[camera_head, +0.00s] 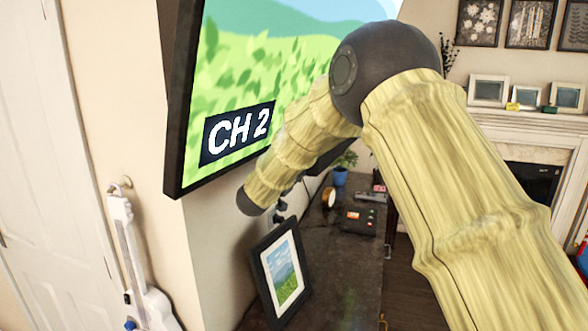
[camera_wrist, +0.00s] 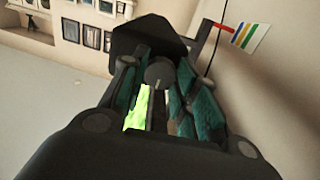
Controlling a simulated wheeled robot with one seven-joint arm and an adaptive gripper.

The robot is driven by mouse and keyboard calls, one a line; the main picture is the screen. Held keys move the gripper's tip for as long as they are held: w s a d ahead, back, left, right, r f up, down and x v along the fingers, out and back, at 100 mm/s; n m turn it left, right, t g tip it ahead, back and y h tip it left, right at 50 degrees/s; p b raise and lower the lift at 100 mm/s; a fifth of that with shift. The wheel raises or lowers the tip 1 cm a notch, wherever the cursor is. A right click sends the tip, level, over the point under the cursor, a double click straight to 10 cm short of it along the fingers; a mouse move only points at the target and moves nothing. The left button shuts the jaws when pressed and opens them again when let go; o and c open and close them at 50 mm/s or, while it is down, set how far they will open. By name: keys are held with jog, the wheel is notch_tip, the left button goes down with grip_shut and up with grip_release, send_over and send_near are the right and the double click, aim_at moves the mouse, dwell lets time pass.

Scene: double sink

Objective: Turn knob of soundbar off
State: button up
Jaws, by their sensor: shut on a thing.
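My gripper (camera_head: 281,206) is at the end of my arm, below the lower right corner of the TV, small and partly hidden in the head view. In the wrist view my gripper (camera_wrist: 160,82) has its teal-padded fingers closed around a dark round knob (camera_wrist: 159,73). A black body (camera_wrist: 145,38), which looks like the end of the soundbar, lies just beyond the knob. A dark piece of what may be the soundbar (camera_head: 327,157) shows behind my arm in the head view; most of it is hidden. The knob's marking cannot be read.
A TV (camera_head: 222,140) showing "CH 2" hangs close to my arm. A framed picture (camera_head: 283,272) stands on the dark counter (camera_head: 330,260) below. A black box with red parts (camera_head: 358,219) and a plant pot (camera_head: 340,177) stand farther back. A white guitar (camera_head: 140,270) hangs at left.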

jog(key=shift+f, duration=0.15)
dwell(0.3)
jog(key=o, duration=1)
jog(key=shift+o, duration=0.2)
jog(key=shift+s+a, duration=0.1)
jog(key=v, duration=0.7)
jog(key=shift+s, duration=0.15)
